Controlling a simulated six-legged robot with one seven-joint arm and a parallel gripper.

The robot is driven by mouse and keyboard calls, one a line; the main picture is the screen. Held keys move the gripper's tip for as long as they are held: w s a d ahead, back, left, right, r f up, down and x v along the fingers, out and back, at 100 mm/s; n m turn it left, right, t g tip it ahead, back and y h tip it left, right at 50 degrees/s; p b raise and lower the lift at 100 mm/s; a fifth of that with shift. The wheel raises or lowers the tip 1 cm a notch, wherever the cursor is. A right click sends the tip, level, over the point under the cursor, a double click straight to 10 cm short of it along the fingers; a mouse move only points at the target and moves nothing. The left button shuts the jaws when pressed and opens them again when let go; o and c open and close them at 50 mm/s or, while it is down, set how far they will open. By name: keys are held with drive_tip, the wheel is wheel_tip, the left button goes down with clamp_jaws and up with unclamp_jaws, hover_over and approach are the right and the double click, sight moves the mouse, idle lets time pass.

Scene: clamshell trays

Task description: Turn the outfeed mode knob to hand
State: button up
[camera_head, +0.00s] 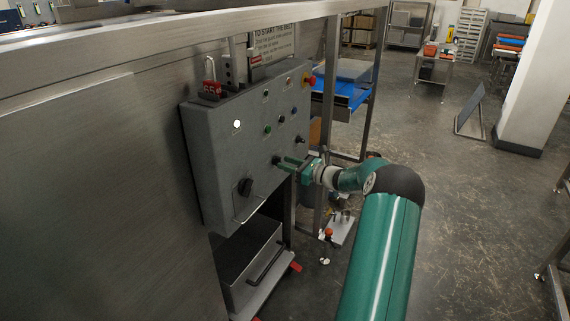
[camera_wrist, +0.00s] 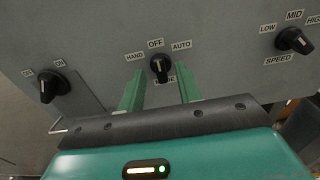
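The mode knob (camera_wrist: 160,66) is black and sits on the grey control panel (camera_head: 215,150), with HAND, OFF and AUTO labels around its top. Its grip stands roughly upright, in line with OFF. The label below it is partly hidden. My gripper (camera_wrist: 160,80) is open, with one green finger on each side of the knob's lower part. I cannot tell whether either finger touches it. In the head view my gripper (camera_head: 287,164) reaches the panel's lower right, and the mode knob (camera_head: 276,160) shows at its fingertips.
A speed knob (camera_wrist: 294,40) is to the right and an on/off knob (camera_wrist: 50,86) to the left. The panel also carries a red stop button (camera_head: 309,80) and small coloured buttons. A metal bin (camera_head: 250,262) is below. Open floor (camera_head: 480,200) lies right.

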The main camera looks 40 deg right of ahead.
drive_tip(key=shift+w+a, duration=0.2)
drive_tip(key=shift+w, duration=0.45)
clamp_jaws()
drive_tip(key=shift+n, duration=0.4)
drive_tip(key=shift+a+f+n, duration=0.1)
drive_tip(key=shift+a+n, duration=0.05)
drive_tip(key=shift+n, duration=4.35)
